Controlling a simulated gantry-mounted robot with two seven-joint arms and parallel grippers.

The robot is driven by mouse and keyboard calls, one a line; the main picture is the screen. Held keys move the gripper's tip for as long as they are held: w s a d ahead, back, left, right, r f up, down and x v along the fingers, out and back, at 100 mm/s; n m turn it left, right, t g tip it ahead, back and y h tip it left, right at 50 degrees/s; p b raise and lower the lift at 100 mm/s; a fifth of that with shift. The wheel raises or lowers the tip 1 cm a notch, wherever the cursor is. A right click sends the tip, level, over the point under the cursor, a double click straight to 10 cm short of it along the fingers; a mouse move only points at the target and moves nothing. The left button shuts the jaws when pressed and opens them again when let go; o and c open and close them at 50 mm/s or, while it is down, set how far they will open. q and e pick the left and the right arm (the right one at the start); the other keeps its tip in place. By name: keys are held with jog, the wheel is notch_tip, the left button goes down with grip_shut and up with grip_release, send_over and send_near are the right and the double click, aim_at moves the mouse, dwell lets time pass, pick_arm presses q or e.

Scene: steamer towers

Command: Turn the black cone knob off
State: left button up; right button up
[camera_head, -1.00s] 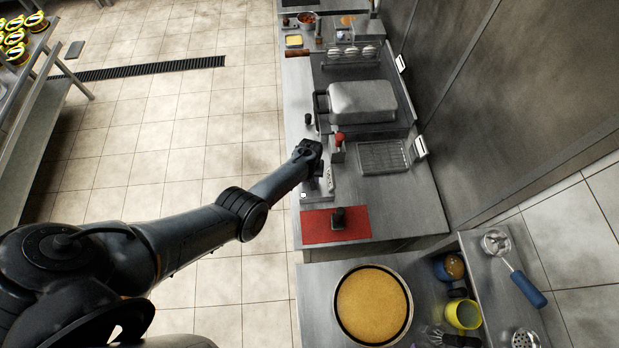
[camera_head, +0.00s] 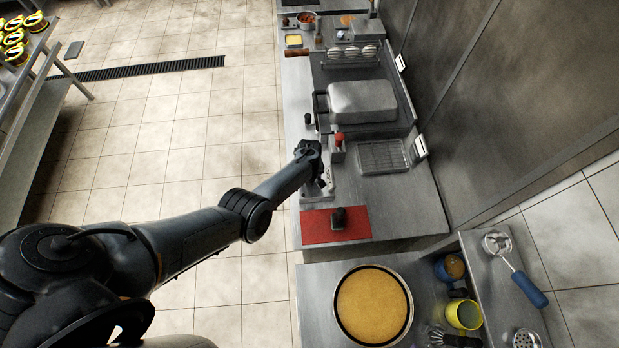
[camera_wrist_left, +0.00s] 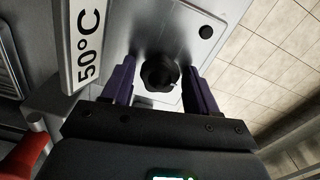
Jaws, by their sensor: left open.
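The black knob (camera_wrist_left: 158,73) sits on a metal panel (camera_wrist_left: 150,30) in the left wrist view. My left gripper (camera_wrist_left: 160,82) is open, with one purple-padded finger on each side of the knob and a visible gap on both sides. In the head view my left gripper (camera_head: 318,172) is over the front edge of the counter unit, and it hides the knob there. A label reading "50°C" (camera_wrist_left: 88,42) is beside the knob. My right gripper is not in view.
A red-topped grey part (camera_head: 338,140) stands close to the gripper. A red mat (camera_head: 318,228) with a dark block (camera_head: 339,217) lies nearer. Another dark knob (camera_head: 308,119) stands farther along the front edge. A wire rack (camera_head: 382,156) is to the right.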

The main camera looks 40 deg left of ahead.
pick_arm(q)
jog(key=shift+r, duration=0.15)
notch_tip(320, 180, up, 5)
jog(key=p, duration=0.5)
dwell(0.9)
jog(key=shift+s+a, duration=0.15)
jog(key=shift+a, duration=0.15)
jog(key=s+a, duration=0.1)
jog(key=s+a+r+m+y, duration=0.1)
jog(key=shift+s+a+m+t, duration=0.1)
jog(key=shift+a+m+t, duration=0.2)
jog(key=shift+a+t, duration=0.1)
jog(key=s+d+r+m+t, duration=0.1)
jog(key=s+d+r+m, duration=0.3)
jog(key=s+r, duration=0.3)
jog(key=s+d+r+m+t, duration=0.1)
jog(key=s+d+r+m, duration=0.3)
jog(key=s+d+r, duration=0.2)
jog(key=s+d+r+m+h, duration=0.1)
jog(key=s+d+r+m, duration=0.2)
jog(key=s+r, duration=0.7)
jog(key=shift+s+d+r+m+t, duration=0.15)
jog(key=shift+d+r+m+t, duration=0.3)
jog(key=shift+d, duration=0.6)
